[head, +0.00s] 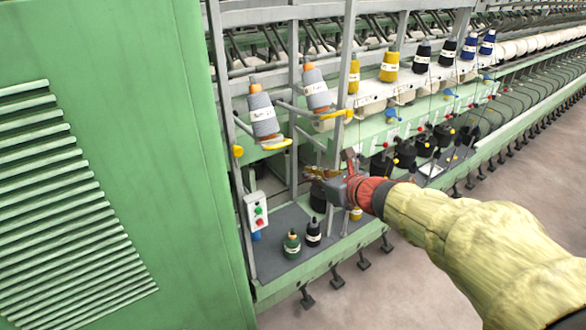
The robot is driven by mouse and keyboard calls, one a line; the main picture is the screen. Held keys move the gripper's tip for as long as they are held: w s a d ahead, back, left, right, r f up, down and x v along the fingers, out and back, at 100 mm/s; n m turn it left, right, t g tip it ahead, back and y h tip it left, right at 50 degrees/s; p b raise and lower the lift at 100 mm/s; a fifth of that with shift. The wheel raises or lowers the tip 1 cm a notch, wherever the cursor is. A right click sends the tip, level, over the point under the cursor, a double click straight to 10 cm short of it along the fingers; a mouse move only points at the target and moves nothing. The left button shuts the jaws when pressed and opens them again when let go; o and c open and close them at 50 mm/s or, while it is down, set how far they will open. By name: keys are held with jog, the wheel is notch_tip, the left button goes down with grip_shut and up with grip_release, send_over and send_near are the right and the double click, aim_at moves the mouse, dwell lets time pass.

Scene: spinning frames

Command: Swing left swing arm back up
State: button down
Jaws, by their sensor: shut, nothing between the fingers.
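The left swing arm (285,144) has a yellow end and sits at the left of the machine's creel frame. A grey yarn cone (263,116) with a white label stands on it, leaning slightly left. A second grey cone (316,88) stands on the right swing arm (334,115), a little higher and to the right. My gripper (318,177) is below and right of the left swing arm, in front of the frame, apart from both cones. Its fingers are small in view and look shut and empty. My arm reaches in from the lower right.
A green cabinet (150,60) fills the left side. A white box with green and red buttons (256,211) hangs on the post. Clear floor lies at the front.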

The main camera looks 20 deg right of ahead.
jog(key=w+a+p, duration=0.2)
jog(key=w+a, duration=0.1)
jog(key=w, duration=0.7)
jog(key=shift+w+a+f, duration=0.15)
jog(key=shift+f, duration=0.05)
jog(key=r+p, duration=0.1)
jog(key=r, duration=0.1)
jog(key=r+p, duration=0.1)
jog(key=w+r+p, duration=0.1)
jog(key=r, duration=0.1)
jog(key=shift+a+r, duration=0.15)
jog(key=shift+r, duration=0.15)
jog(key=shift+f, duration=0.15)
